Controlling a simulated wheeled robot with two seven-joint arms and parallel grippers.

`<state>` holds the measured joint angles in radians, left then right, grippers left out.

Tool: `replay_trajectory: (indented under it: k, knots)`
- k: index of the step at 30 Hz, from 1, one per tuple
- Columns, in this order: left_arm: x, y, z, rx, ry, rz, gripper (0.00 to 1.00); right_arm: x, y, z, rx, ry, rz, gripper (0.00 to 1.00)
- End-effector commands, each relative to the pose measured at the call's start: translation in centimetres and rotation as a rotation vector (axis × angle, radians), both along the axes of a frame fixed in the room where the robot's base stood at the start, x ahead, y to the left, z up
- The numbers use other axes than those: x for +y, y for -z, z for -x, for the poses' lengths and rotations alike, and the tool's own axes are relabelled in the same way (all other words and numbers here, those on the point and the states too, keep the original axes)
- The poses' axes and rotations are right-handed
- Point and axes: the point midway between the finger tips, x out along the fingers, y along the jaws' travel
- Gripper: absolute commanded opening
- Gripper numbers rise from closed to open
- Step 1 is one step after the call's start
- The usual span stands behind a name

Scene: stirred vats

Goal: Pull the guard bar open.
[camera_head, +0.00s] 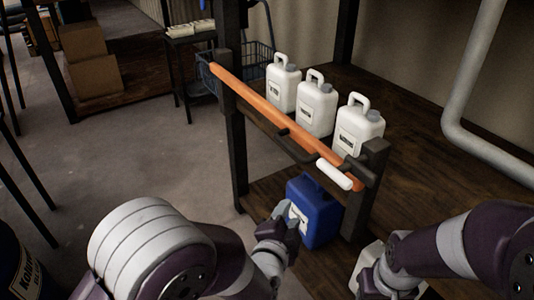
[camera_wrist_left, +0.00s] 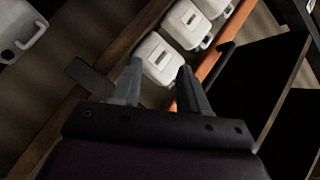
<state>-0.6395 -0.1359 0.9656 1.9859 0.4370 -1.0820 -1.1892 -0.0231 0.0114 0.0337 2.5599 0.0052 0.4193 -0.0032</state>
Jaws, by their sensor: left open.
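The orange guard bar (camera_head: 285,126) slopes across the front of a dark rack, from the left post down to the right post. A white grip (camera_head: 334,174) on a dark bracket sits near its right end. The bar also shows in the left wrist view (camera_wrist_left: 211,62). My left gripper (camera_head: 289,213) is open, below and left of the white grip, in front of the blue jug, apart from the bar. Its two fingers (camera_wrist_left: 159,68) show spread in the wrist view. My right arm comes in at the lower right; its gripper does not show.
White jugs (camera_head: 316,107) stand behind the bar. A blue jug (camera_head: 322,209) stands below it, by the right post (camera_head: 364,185). A whitish object (camera_head: 367,264) is partly hidden by my right arm. A pale pipe (camera_head: 466,90) runs along the right wall. Open floor (camera_head: 150,165) lies left.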

Motion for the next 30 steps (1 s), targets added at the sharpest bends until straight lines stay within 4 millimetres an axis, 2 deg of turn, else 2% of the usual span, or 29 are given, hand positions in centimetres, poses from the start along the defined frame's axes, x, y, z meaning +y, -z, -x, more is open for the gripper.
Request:
replay_trajectory:
  k: [1, 3, 5, 8, 10, 18, 21, 25, 30]
  knots:
    - [0.6, -2.6, -0.7, -0.135, -0.026, -0.075, 0.44, 0.0, -0.5, 0.0, -0.001, 0.000, 0.000, 0.43]
    - [1.3, -5.7, -1.2, -0.300, -0.069, -0.184, 0.44, 0.0, -0.6, 0.0, -0.002, 0.000, 0.000, 0.43]
    - [1.7, -6.9, -1.2, -0.373, -0.090, -0.257, 0.44, 0.0, -0.5, 0.0, -0.002, 0.000, 0.000, 0.43]
    - [1.7, -7.2, -1.7, -0.397, -0.093, -0.310, 0.44, 0.0, -0.5, 0.0, -0.001, 0.000, 0.000, 0.43]
    - [1.6, -7.4, -2.8, -0.398, -0.093, -0.314, 0.44, 0.0, -0.4, 0.0, -0.001, 0.000, 0.000, 0.43]
    - [0.6, -8.2, -9.3, -0.397, -0.092, -0.311, 0.44, 0.0, 0.1, 0.0, -0.001, 0.000, 0.000, 0.43]
    - [0.4, -8.4, -11.2, -0.395, -0.091, -0.311, 0.44, 0.0, 0.2, 0.0, -0.001, 0.000, 0.000, 0.43]
    - [0.1, -8.7, -12.7, -0.394, -0.089, -0.311, 0.44, 0.0, 0.2, 0.0, -0.001, 0.000, 0.000, 0.43]
    - [0.0, -8.9, -13.5, -0.394, -0.089, -0.312, 0.44, 0.0, 0.2, 0.0, -0.001, 0.000, 0.000, 0.43]
